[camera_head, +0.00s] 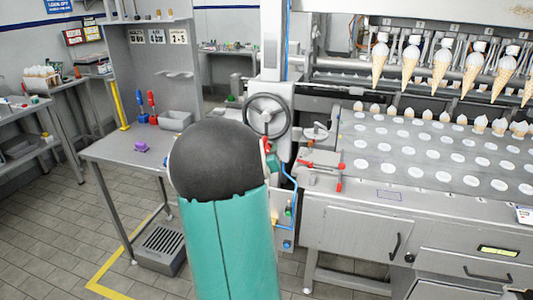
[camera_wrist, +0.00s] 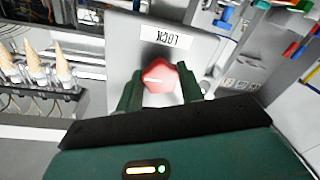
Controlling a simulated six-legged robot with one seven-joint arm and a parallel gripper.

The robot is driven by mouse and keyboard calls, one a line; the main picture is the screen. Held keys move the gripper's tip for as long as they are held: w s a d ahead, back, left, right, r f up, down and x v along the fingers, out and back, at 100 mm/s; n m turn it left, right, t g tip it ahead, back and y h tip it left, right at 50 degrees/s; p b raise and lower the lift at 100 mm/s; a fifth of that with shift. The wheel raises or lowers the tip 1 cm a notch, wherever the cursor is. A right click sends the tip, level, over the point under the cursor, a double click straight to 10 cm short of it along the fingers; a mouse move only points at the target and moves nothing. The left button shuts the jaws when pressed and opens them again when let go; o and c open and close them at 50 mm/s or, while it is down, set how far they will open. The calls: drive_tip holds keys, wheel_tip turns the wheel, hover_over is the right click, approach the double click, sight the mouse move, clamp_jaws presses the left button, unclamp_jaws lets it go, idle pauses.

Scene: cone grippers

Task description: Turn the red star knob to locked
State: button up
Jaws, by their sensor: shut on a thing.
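The red star knob (camera_wrist: 158,77) shows in the middle of the wrist view, on a grey metal panel (camera_wrist: 120,40). A white mark shows on its face. A white label (camera_wrist: 166,41) that seems to read "LOCK", upside down in this view, sits above the knob. The two dark green fingers of my gripper (camera_wrist: 159,88) stand on either side of the knob and are shut on it.
A grey handwheel (camera_head: 267,116) stands just behind my arm in the head view. Ice cream cones (camera_head: 441,68) hang over the conveyor (camera_head: 430,150) at right. A side table (camera_head: 110,150) with a purple object (camera_head: 141,146) stands at left. Open tiled floor lies in front.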

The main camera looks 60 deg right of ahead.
drive_tip(key=shift+m, duration=0.3)
drive_tip(key=m, duration=0.3)
drive_tip(key=shift+f+m, duration=0.15)
drive_tip(key=shift+m, duration=0.15)
drive_tip(key=m, duration=0.5)
drive_tip(key=m+g+h, duration=0.1)
drive_tip(key=m, duration=0.4)
drive_tip(key=shift+w+a+m, duration=0.1)
drive_tip(key=shift+w+m, duration=0.1)
drive_tip(key=shift+m, duration=0.1)
drive_tip(key=shift+m+g+h, duration=0.3)
drive_tip(key=shift+m, duration=1.9)
drive_tip(key=shift+w, duration=0.1)
drive_tip(key=o, duration=1)
